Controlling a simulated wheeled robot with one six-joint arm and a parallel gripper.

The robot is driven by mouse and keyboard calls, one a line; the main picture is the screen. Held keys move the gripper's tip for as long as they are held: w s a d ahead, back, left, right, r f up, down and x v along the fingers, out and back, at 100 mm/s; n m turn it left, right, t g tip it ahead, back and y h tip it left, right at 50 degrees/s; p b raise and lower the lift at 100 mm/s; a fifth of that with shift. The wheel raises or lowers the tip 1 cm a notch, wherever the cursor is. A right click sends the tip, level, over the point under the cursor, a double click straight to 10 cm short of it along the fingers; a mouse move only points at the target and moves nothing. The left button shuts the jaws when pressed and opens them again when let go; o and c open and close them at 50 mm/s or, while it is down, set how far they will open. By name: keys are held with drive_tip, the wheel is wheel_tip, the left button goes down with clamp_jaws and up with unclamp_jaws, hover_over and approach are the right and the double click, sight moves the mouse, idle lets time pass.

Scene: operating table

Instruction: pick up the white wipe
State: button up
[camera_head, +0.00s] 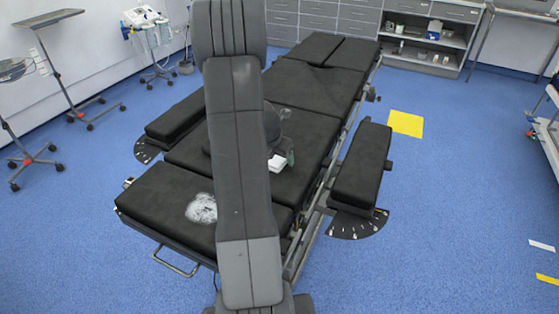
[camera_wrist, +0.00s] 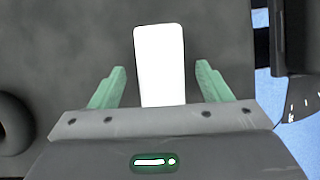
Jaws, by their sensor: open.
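The white wipe (camera_wrist: 160,62) is a flat white rectangle on the dark table pad. In the wrist view it lies between and ahead of the two green fingers of my gripper (camera_wrist: 160,90). The fingers are apart, with a gap on each side of the wipe. Its near end is hidden by the gripper body. I cannot tell the fingers' height above the pad.
The black operating table (camera_head: 317,88) stands on a blue floor. A whitish smear (camera_head: 201,208) marks its near section. Arm boards stick out at the left (camera_head: 175,115) and right (camera_head: 361,165). A wheeled stand (camera_head: 70,75) is at far left. A yellow floor square (camera_head: 406,123) lies at right.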

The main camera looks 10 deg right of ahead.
drive_tip(key=shift+f, duration=0.25)
idle(0.4)
drive_tip(key=c, duration=1.1)
